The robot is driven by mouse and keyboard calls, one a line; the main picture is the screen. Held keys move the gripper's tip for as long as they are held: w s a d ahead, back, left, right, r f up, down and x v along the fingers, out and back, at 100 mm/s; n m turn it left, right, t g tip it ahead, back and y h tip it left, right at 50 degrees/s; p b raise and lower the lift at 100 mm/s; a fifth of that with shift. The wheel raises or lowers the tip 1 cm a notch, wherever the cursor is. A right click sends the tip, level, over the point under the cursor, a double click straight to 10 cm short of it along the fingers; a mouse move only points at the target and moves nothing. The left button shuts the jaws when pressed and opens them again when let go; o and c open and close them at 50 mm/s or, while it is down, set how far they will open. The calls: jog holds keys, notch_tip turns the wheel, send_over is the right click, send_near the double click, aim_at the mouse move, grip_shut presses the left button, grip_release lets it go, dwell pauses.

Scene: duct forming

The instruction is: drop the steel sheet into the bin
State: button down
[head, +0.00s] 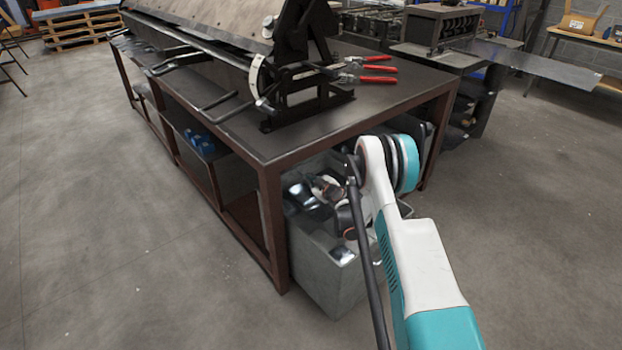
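A grey metal bin (325,275) stands on the floor at the near end of the brown-framed workbench, partly under it. My arm reaches up from the lower right and bends down over the bin. My gripper is not clearly visible; dark wrist parts with orange rings show over the bin opening. A bright shiny metal piece (304,196) shows inside or over the bin's far left side. A smaller shiny patch (343,253) is near its front rim. I cannot tell which, if either, is the steel sheet, or whether anything is held.
The workbench (390,105) carries a large sheet bender (205,30) and red-handled pliers (378,69). Its steel frame leg (272,225) stands close to the bin's left. Blue items (202,145) lie on the lower shelf. The floor at left and right is clear.

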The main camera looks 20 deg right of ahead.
jog(key=c, duration=2.3)
grip_release()
jog(key=o, duration=0.6)
jog(key=v, duration=1.2)
